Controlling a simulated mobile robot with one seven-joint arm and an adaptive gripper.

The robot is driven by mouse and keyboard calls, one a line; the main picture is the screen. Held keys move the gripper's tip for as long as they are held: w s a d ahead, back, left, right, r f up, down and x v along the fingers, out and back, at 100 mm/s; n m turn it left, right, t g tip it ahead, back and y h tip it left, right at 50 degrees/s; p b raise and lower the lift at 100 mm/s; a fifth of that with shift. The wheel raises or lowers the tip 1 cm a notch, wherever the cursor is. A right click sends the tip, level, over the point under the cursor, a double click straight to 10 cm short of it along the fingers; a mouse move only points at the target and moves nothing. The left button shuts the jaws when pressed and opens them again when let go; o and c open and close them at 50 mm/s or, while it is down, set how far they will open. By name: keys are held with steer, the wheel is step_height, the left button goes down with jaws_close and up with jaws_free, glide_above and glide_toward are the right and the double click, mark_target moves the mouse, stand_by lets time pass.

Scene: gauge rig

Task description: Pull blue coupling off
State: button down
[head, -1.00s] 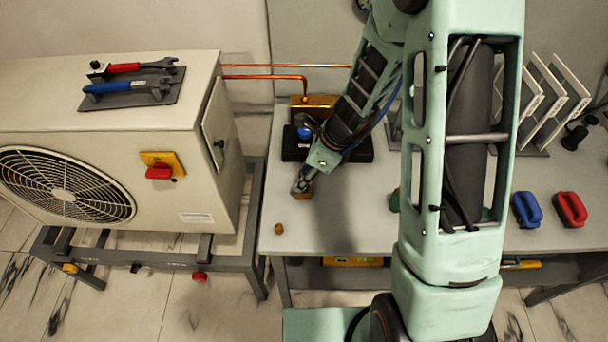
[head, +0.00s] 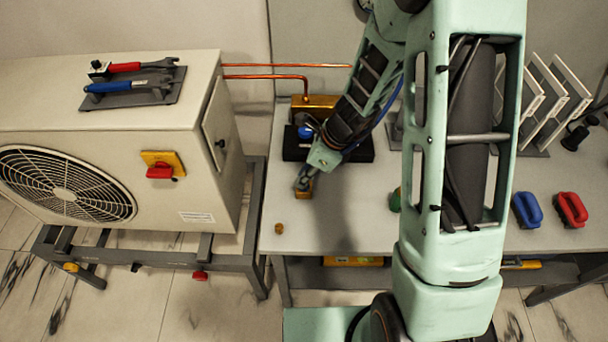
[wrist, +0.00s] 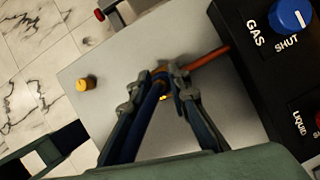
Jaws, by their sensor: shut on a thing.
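My gripper (wrist: 167,73) is shut on a blue hose-like piece, which I take to be the blue coupling (wrist: 149,106). The blue piece runs down between the fingers in the wrist view. A copper-coloured tube (wrist: 208,61) runs from the black gauge block (wrist: 236,42) to the fingertips. The fingers hide the joint, so I cannot tell whether coupling and tube still touch. In the head view my gripper (head: 303,184) is low over the front left of the bench, and the coupling is too small to make out.
A small brass cap (wrist: 86,84) stands on the bench (head: 345,225), left of the gripper. The blue GAS knob (wrist: 291,16) reads near SHUT. The fan unit (head: 105,150) stands left of the bench. Blue (head: 527,209) and red (head: 571,209) handled blocks lie at right.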

steer(key=shift+r+p, duration=2.25)
steer(key=shift+r, duration=0.3)
